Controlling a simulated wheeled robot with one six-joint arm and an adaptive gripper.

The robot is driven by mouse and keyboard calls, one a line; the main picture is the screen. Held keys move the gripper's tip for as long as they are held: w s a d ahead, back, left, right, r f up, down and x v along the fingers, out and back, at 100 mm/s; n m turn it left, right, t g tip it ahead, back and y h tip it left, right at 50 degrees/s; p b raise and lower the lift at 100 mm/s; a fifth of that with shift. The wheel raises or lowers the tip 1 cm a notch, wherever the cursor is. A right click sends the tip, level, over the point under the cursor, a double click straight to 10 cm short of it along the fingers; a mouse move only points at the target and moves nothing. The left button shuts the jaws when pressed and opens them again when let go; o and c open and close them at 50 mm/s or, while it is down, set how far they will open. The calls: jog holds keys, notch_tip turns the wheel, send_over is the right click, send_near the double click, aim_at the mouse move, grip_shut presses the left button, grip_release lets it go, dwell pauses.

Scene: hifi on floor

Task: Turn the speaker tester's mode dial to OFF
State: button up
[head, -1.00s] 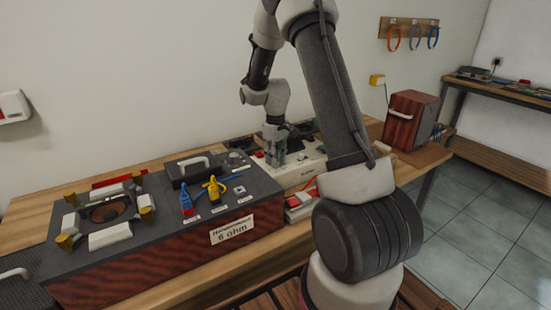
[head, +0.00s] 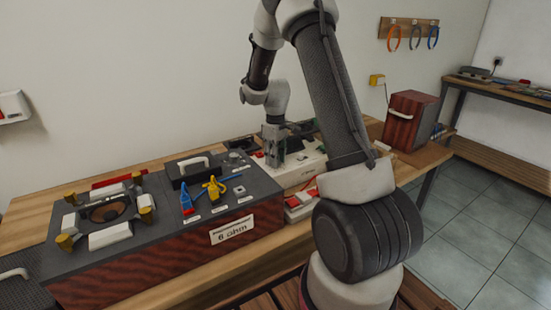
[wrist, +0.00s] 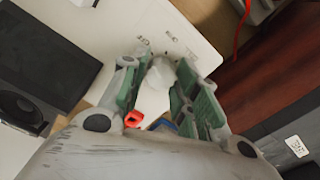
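The speaker tester appears to be the low white unit (head: 303,176) on the bench, right of the dark speaker box; in the wrist view its pale top (wrist: 150,30) carries small dark markings. My gripper (head: 273,162) points down over it. In the wrist view my gripper's green-padded fingers (wrist: 164,66) stand on either side of a rounded whitish knob (wrist: 160,76), seemingly the mode dial. The fingers are partly closed and very near it, but I cannot tell if both touch it. The dial's pointer and the setting it marks are not readable.
The speaker box (head: 110,262), labelled 6 ohm, stands left of the tester, with blue and yellow clips (head: 214,190) on top. A red-brown cabinet (head: 412,118) stands at the right. A small red part (wrist: 133,119) shows beside the left finger.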

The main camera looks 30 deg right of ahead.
jog(key=shift+o, duration=1.2)
jog(key=shift+r, duration=0.1)
notch_tip(320, 180, up, 12)
